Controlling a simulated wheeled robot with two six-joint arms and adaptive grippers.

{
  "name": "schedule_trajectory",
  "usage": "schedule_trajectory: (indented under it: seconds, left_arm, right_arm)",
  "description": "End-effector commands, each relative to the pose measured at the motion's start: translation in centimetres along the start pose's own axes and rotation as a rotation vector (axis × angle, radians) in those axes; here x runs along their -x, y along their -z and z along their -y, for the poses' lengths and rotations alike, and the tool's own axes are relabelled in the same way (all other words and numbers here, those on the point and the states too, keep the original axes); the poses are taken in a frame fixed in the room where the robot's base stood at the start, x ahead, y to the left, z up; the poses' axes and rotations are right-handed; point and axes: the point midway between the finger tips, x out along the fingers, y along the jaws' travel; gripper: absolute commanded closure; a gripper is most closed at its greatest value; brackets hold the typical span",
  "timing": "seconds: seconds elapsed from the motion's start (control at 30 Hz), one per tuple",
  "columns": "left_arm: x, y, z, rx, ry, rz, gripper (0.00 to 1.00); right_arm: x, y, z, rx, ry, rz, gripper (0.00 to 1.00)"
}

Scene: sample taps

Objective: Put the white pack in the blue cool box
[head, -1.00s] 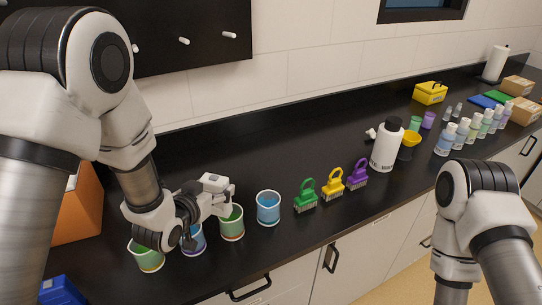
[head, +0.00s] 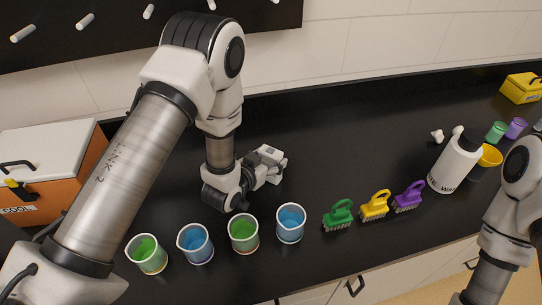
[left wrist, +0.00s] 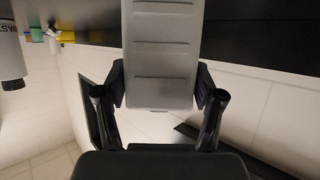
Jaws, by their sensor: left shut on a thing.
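My left gripper (head: 272,172) is behind the third and fourth cups in the head view. In the left wrist view, it (left wrist: 160,105) is shut on a pale grey-white ridged pack (left wrist: 160,50), with one finger on each side. No blue cool box shows now. A cool box with orange walls (head: 60,197), a white lid and a "COOL" label stands at the left, partly behind my left arm. My right gripper is out of view.
A row of blue and green cups (head: 195,245) stands along the counter's front. Green, yellow (head: 375,206) and purple brushes and a white bottle (head: 453,165) are farther right. A pegged black board (head: 120,25) hangs on the wall. The black counter (head: 340,130) behind the brushes is clear.

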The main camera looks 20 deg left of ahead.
Motion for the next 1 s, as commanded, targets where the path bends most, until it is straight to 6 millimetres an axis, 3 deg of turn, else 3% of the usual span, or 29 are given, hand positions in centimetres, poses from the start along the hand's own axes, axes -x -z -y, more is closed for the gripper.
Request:
schedule_trajectory:
  seconds: [0.4,0.43,0.47,0.5,0.87,1.0]
  left_arm:
    - [-0.4,-0.8,0.0,0.001,0.001,-0.002,0.75]
    - [-0.3,-0.7,0.0,0.001,0.001,-0.002,0.21]
    - [-0.3,-0.6,0.0,0.001,0.001,-0.002,0.11]
    - [-0.3,-0.6,0.0,0.001,0.001,-0.002,0.07]
    - [0.0,0.0,0.0,0.000,0.001,-0.002,0.07]
    - [1.8,-0.6,0.1,0.003,0.002,-0.001,0.07]
  right_arm:
    - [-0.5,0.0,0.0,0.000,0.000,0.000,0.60]
    - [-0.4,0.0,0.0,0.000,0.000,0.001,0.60]
    - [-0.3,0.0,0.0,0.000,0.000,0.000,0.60]
    - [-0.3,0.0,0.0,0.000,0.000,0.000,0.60]
    - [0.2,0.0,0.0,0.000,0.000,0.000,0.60]
    - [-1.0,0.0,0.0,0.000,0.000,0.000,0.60]
